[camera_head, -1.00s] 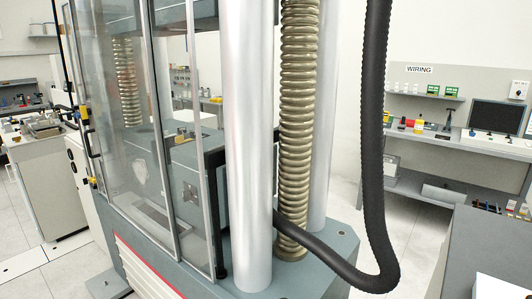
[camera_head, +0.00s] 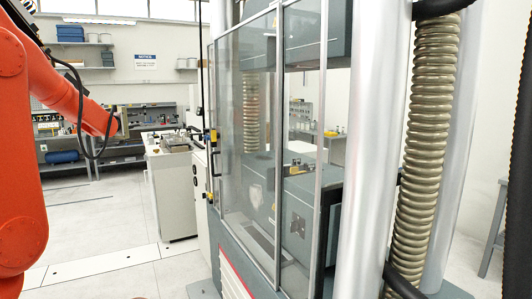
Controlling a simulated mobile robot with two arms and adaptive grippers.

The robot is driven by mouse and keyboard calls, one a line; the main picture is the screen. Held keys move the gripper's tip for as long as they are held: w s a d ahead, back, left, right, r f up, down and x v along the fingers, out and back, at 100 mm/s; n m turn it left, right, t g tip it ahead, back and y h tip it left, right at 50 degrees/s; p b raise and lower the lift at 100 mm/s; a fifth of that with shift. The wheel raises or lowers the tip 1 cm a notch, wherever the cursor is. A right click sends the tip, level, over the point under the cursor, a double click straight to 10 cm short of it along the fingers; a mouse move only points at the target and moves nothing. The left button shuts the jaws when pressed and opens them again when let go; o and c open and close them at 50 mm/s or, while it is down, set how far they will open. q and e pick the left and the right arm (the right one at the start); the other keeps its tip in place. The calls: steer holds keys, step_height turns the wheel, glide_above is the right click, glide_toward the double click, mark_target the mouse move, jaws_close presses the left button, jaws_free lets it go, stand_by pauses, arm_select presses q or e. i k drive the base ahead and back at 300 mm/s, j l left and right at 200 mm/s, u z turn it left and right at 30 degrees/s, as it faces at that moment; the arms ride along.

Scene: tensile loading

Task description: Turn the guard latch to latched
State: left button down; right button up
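The testing machine's clear guard (camera_head: 245,130) stands in the middle, with metal-framed panels that look closed. On its left edge is a small yellow and black fitting (camera_head: 213,136), which may be the guard latch. A black handle (camera_head: 214,162) sits just below it, and another small yellow piece (camera_head: 209,197) is lower down. The fitting is too small to tell whether it is latched. An orange arm, which looks like my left arm, comes in from the left, well apart from the guard. Neither gripper shows.
A white cabinet (camera_head: 172,195) with parts on top stands left of the machine. Silver columns (camera_head: 372,150) and a ribbed bellows (camera_head: 428,150) fill the right, beside a black hose (camera_head: 519,190).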

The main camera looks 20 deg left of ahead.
mark_target(214, 135)
steer(key=i+j+u, duration=0.1)
steer(key=j, duration=0.35)
steer(key=i+j+u, duration=0.1)
steer(key=j, duration=0.3)
steer(key=i+j+u, duration=0.1)
steer(key=i+j, duration=0.15)
steer(key=j, duration=0.15)
steer(key=i+j+u, duration=0.1)
steer(key=j, duration=0.3)
steer(key=i+j+u, duration=0.1)
steer(key=i+j, duration=0.2)
